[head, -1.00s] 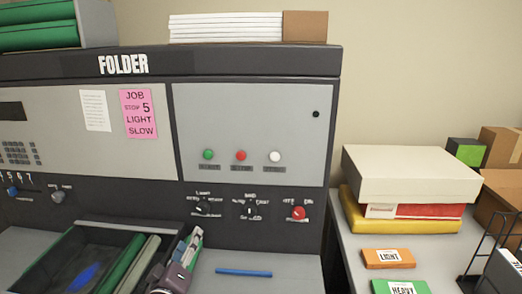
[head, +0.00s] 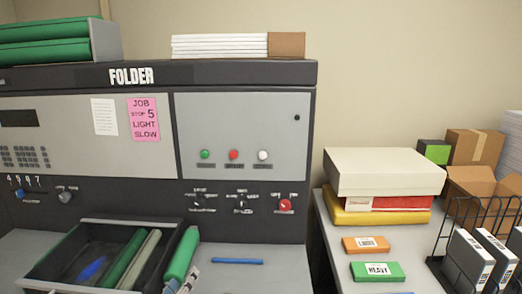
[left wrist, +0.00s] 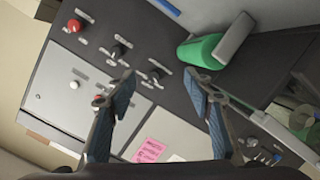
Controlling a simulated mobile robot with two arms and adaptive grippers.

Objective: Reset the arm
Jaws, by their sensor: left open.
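My left gripper (left wrist: 163,82) is open in the left wrist view, with nothing between its two dark fingers. It faces the front of the folder machine, seen turned in this view. In the head view only a small part of it may show at the bottom edge, beside the tray. The folder machine (head: 240,125) carries a red knob (head: 285,205) and black knobs (head: 241,201). The left wrist view also shows the red knob (left wrist: 73,25) and a black knob (left wrist: 118,50). My right gripper is not in view.
A dark tray (head: 55,263) holds green and grey rolls and a blue item. A blue pen (head: 236,261) lies on the ledge. A side table holds boxes (head: 385,172), an orange LIGHT block (head: 366,245) and a green HEAVY block (head: 377,271).

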